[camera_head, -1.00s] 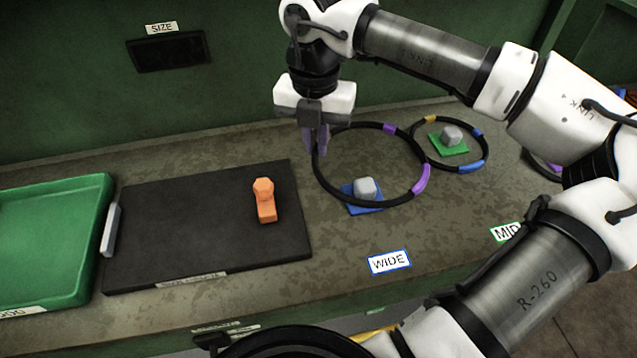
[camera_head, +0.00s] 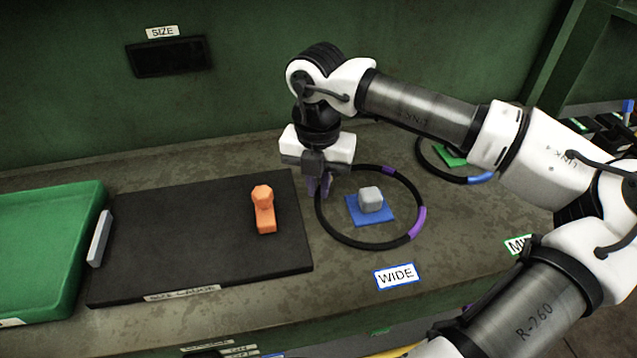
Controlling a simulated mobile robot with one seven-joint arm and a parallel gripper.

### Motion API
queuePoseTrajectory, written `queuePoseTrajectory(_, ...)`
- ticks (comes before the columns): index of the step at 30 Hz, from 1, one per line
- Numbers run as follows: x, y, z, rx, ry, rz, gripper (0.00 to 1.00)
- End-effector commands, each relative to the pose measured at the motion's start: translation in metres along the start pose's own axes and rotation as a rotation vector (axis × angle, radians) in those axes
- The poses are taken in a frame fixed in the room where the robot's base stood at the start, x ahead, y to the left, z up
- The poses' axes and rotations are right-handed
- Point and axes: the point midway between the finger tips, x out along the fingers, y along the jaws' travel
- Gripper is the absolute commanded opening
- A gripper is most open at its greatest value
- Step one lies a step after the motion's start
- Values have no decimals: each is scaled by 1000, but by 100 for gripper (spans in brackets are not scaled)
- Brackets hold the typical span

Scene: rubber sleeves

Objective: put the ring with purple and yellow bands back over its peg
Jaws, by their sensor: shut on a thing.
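A large black ring (camera_head: 335,234) with two purple bands in sight is held at its left side by my gripper (camera_head: 323,190), which is shut on it with fingers pointing down. No yellow band shows on it; the part at the fingers is hidden. In the picture the ring surrounds a grey peg (camera_head: 371,199) on a blue square base (camera_head: 383,217), behind the WIDE label (camera_head: 396,275). The ring looks nearly level and low, but I cannot tell whether it touches the bench.
A second ring (camera_head: 436,170) with a blue band circles a green base (camera_head: 452,157), partly hidden by my arm. An orange piece (camera_head: 264,213) lies on the dark board (camera_head: 180,240) at left. A green tray (camera_head: 92,215) is further left.

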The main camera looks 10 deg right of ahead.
Motion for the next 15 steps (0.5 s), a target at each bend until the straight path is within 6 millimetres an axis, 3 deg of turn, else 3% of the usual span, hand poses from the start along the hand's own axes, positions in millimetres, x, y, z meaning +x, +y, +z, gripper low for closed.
queuePoseTrajectory(12,11,0,0,1,-1,0,0)
queuePoseTrajectory(13,10,0,0,1,0,0,12)
queuePoseTrajectory(15,9,0,0,1,0,0,21)
